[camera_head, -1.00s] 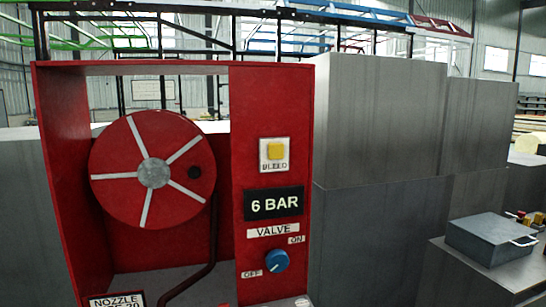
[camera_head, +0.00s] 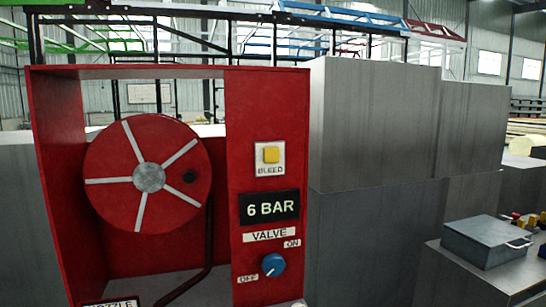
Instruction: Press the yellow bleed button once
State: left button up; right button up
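The yellow bleed button (camera_head: 271,154) sits on a white plate labelled BLEED, on the right front panel of a red cabinet (camera_head: 240,100). Below it a black display (camera_head: 269,207) reads 6 BAR. Under that is a blue valve knob (camera_head: 273,265) between OFF and ON labels. Neither of my grippers shows in the head view, and nothing covers the button.
A red hose reel (camera_head: 148,175) with white spokes fills the cabinet's left opening, with a dark hose below it. Large grey blocks (camera_head: 375,130) stand right of the cabinet. A grey lidded box (camera_head: 487,240) with a handle sits at the far right.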

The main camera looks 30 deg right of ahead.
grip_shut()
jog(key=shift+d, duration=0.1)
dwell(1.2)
